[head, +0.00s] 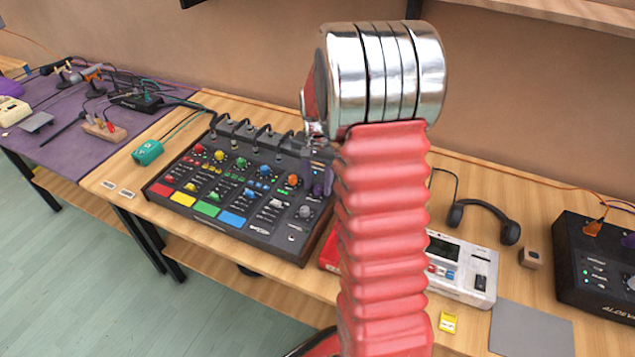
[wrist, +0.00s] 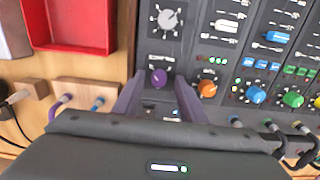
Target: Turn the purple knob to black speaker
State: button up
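The purple knob (wrist: 158,78) shows in the wrist view on the black mixer (wrist: 205,50), below a grey knob (wrist: 170,19) and left of an orange knob (wrist: 207,88). My gripper (wrist: 159,84) is over the mixer, its two purple fingers apart, one on each side of the purple knob. I cannot tell whether they touch it. Purple shows beside the arm there, knob or finger unclear. The marks around the knob are too small to read. I see no clear black speaker.
A red tray (wrist: 75,25) lies beside the mixer in the wrist view. Cables with plugs (head: 262,135) line the mixer's back edge. Headphones (head: 482,220), a small wooden block (head: 531,258) and a black box (head: 598,270) stand at right. A teal box (head: 147,152) is at left.

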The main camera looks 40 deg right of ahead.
aim_at(316, 189)
notch_tip(316, 189, up, 14)
jog(key=shift+f, duration=0.25)
dwell(0.3)
jog(key=shift+a+r, duration=0.1)
jog(key=s+a+r+n+t, duration=0.1)
jog(key=s+a+r+n, duration=0.25)
jog(key=a, duration=0.35)
jog(key=s+a+r+n+t, duration=0.2)
jog(key=s+a+r, duration=0.25)
jog(key=a, duration=0.25)
jog(key=s+a+f+n+t, duration=0.2)
jog(key=s+a+n, duration=0.4)
jog(key=s+a, duration=0.3)
jog(key=s, duration=0.3)
jog(key=shift+a+f+t, duration=0.2)
jog(key=shift+f+t, duration=0.05)
jog(key=shift+t, duration=0.05)
jog(key=shift+n, duration=0.25)
jog(key=shift+c, duration=0.2)
